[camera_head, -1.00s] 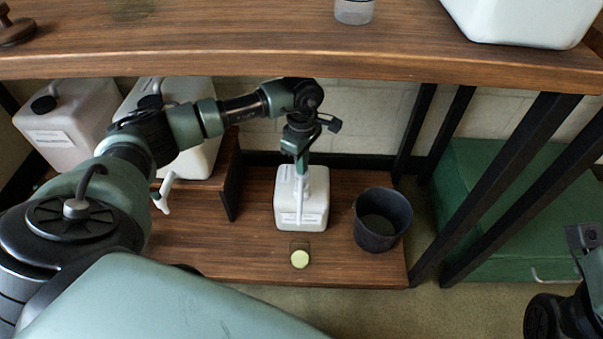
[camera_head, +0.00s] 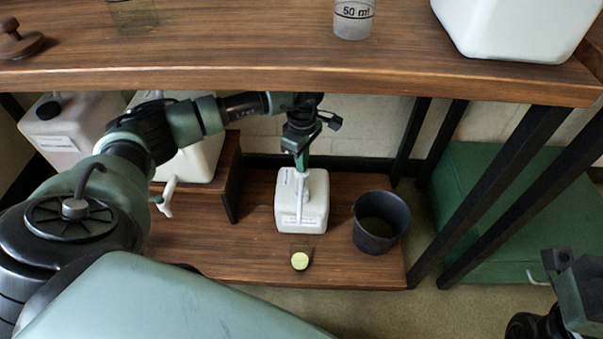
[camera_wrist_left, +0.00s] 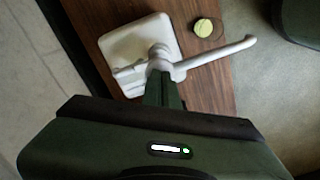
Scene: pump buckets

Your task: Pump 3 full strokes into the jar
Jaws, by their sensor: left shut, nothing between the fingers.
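A white pump bucket (camera_head: 302,215) stands on the low wooden shelf. Its white pump head and long spout (camera_head: 301,195) point toward the front and also show in the left wrist view (camera_wrist_left: 215,57). A small clear jar (camera_head: 300,261) with a yellow-green disc-like surface stands in front of the bucket, near the spout's end. My left gripper (camera_head: 302,168) is shut and empty, its tips on or just above the pump head; exact contact is hidden. My right gripper (camera_head: 567,262) is partly visible at the lower right, away from the bucket; its jaws are unclear.
A dark bin (camera_head: 381,222) stands right of the bucket. Larger jugs (camera_head: 72,130) stand on a raised step at left. The upper tabletop edge (camera_head: 300,85) hangs over the shelf, with slanted black legs (camera_head: 505,195) and a green chest (camera_head: 480,220) at right.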

